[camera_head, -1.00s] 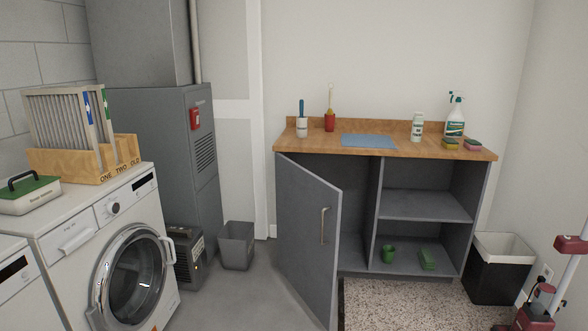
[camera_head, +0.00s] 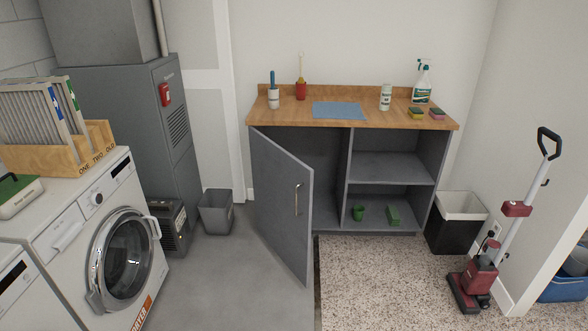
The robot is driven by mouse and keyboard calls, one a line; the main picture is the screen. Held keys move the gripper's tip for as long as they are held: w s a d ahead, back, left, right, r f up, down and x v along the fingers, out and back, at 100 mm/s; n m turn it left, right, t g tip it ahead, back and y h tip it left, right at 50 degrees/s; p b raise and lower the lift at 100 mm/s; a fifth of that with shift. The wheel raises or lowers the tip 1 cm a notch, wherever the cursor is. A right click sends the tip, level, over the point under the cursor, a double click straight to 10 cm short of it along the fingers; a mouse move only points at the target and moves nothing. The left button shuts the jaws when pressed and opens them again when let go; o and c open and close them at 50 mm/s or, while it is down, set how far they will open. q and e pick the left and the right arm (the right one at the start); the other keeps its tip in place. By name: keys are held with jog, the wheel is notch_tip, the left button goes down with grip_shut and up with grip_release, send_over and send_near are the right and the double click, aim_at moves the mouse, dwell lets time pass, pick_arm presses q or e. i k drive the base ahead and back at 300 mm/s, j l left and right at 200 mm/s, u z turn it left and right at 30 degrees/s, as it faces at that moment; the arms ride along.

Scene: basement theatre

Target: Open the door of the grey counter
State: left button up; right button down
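The grey counter (camera_head: 436,153) with a wooden top stands against the back wall. Its grey door (camera_head: 277,196), hinged on the left, stands wide open and swung out toward me. The door's metal handle (camera_head: 297,198) is on the face turned to me, near its free edge. The part of the interior behind the door is hidden. Neither of my grippers shows in the head view.
On the countertop (camera_head: 290,117) are brushes, a blue cloth (camera_head: 339,110), bottles and sponges. A washer (camera_head: 122,262) and a small grey bin (camera_head: 216,212) stand left. A black bin (camera_head: 456,222) and red upright vacuum (camera_head: 476,277) stand right. Speckled floor before the shelves is clear.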

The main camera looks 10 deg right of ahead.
aim_at(283, 184)
jog(key=i+l+u, duration=0.15)
jog(key=u, duration=0.35)
jog(key=i+l+u, duration=0.1)
jog(key=l+u, duration=0.35)
jog(key=i+l+u, duration=0.1)
jog(key=u, duration=0.4)
jog(key=k+l, duration=0.05)
jog(key=l, duration=0.05)
